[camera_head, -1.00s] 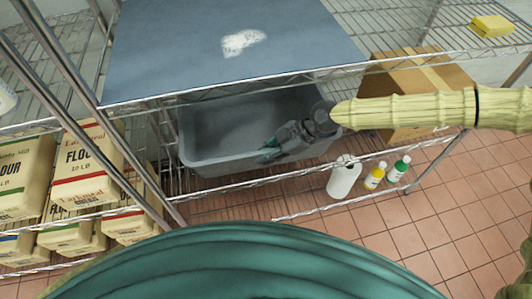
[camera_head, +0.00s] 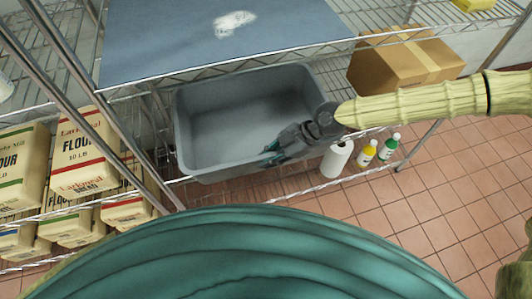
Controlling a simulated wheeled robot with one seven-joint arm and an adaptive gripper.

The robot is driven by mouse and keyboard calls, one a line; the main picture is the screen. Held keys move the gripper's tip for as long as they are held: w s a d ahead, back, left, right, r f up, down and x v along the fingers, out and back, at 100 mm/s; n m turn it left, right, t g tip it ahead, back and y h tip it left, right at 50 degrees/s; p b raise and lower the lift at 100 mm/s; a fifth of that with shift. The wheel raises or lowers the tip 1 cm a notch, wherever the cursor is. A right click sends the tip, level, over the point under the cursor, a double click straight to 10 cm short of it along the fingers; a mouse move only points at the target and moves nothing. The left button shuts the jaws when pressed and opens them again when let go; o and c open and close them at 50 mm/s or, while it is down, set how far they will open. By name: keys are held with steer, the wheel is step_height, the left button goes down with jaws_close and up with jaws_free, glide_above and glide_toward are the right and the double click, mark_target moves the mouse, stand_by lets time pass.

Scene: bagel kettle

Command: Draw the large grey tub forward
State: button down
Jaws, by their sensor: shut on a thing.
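The large grey tub (camera_head: 190,150) sits on a wire shelf below the blue-covered upper shelf. Its open top faces up and it looks empty. Its front wall stands at or a little past the shelf's front edge. My gripper (camera_head: 268,155) is at the tub's front rim, right of its middle, and is shut on that rim. The gripper body and my pale arm come in from the right and hide the tub's front right corner.
A cardboard box (camera_head: 400,65) stands right of the tub. A white bottle (camera_head: 337,160), a yellow bottle (camera_head: 366,152) and a green bottle (camera_head: 390,147) stand below to the right. Flour bags (camera_head: 83,150) fill the left rack. Tiled floor (camera_head: 430,200) is clear at right.

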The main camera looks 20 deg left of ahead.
steer(key=shift+s+d, duration=0.55)
steer(key=shift+s, duration=0.3)
steer(key=c, duration=1.4)
jaws_free()
steer(key=shift+o, duration=0.2)
steer(key=v, duration=1.2)
